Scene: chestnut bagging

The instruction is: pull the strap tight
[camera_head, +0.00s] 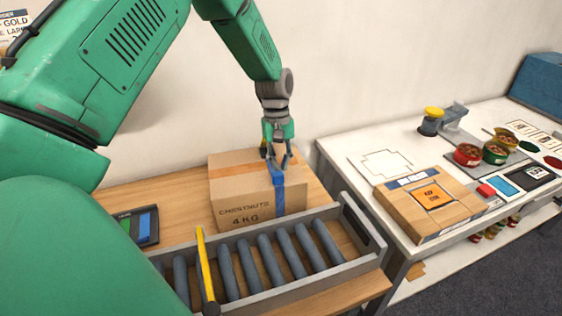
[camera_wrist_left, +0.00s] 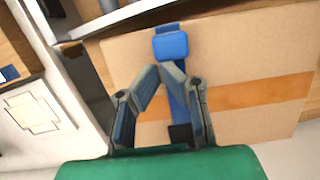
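A brown cardboard box (camera_head: 232,193) marked CHESTNUTS 4 KG stands behind the roller conveyor. A blue strap (camera_head: 278,192) runs down its right part. In the left wrist view, the strap (camera_wrist_left: 179,98) leads from a blue buckle (camera_wrist_left: 171,46) to a black end (camera_wrist_left: 181,134) between my fingers. My left gripper (camera_head: 279,162) is at the box's upper edge. In the left wrist view, its fingertips (camera_wrist_left: 160,70) come together at the strap, just beside the buckle, and appear closed on it. The exact contact is partly hidden by the fingers. My right gripper is out of view.
The roller conveyor (camera_head: 346,203) with a yellow bar (camera_head: 204,262) lies in front of the box. A dark tablet-like device (camera_head: 147,226) lies left of it. A white table (camera_head: 338,158) at the right holds a flat carton (camera_head: 413,214) and several small bowls. A gap separates the tables.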

